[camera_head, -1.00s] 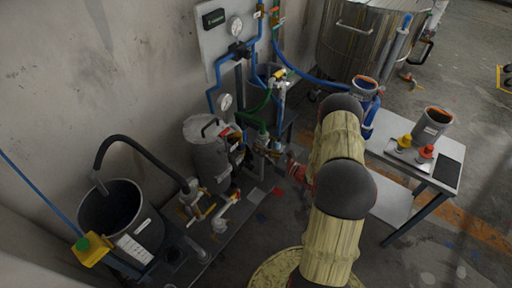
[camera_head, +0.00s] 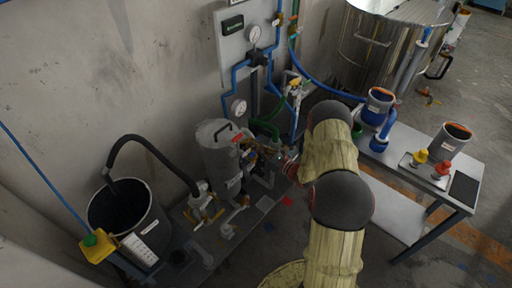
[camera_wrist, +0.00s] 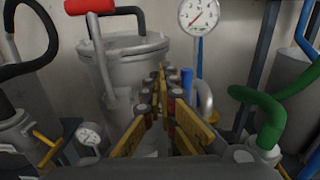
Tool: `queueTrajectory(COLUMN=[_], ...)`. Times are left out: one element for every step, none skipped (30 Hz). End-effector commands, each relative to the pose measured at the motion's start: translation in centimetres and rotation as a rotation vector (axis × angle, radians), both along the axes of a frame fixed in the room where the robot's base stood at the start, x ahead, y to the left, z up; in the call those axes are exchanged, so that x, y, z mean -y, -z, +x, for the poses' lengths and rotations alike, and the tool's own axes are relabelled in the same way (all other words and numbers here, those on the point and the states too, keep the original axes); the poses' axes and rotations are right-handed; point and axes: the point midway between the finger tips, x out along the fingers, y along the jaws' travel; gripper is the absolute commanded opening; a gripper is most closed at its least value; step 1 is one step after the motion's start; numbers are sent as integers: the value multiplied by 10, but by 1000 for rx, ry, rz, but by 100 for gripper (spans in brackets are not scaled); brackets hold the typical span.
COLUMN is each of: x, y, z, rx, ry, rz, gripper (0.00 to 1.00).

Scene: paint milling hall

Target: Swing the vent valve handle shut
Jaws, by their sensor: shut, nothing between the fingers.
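A grey lever with a red grip (camera_wrist: 90,6) stands in front of the lidded grey vessel (camera_wrist: 125,62) in the wrist view. It is the likeliest vent valve handle, though no label confirms it. My gripper (camera_wrist: 160,78), with yellow and dark fingers, is shut and empty, right of and below the red grip and apart from it. In the head view my gripper (camera_head: 262,148) is small and crowded by fittings beside the grey vessel (camera_head: 214,148). A red bit, perhaps the same grip, shows at the vessel's right side. The valve body cannot be made out clearly.
A pressure gauge (camera_wrist: 199,15) and a green hose (camera_wrist: 262,108) are close to my gripper. A black hose arches to the dark bucket (camera_head: 128,215) at left. A small table (camera_head: 400,180) with cans stands right.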

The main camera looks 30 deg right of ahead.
Motion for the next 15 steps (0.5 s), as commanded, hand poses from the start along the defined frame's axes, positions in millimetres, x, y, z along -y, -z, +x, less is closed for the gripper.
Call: queueTrajectory(x=[0,0,1,1,2,4,5,7,9,10,11,13,14,14,15], y=[0,0,0,0,0,-1,-1,-1,-2,-2,-2,-3,-3,-3,-4], z=[0,0,0,0,1,1,2,2,3,3,4,4,5,5,5], rx=[0,0,0,0,0,0,1,2,1,1,1,1,0,0,0], ry=[0,0,0,0,1,1,1,1,2,1,1,1,1,0,0], rz=[0,0,0,-1,-1,-1,-2,-2,-2,-2,-2,-2,-1,-1,-1], gripper=[0,0,0,0,0,0,0,0,0,0,0,0,0,0,0])
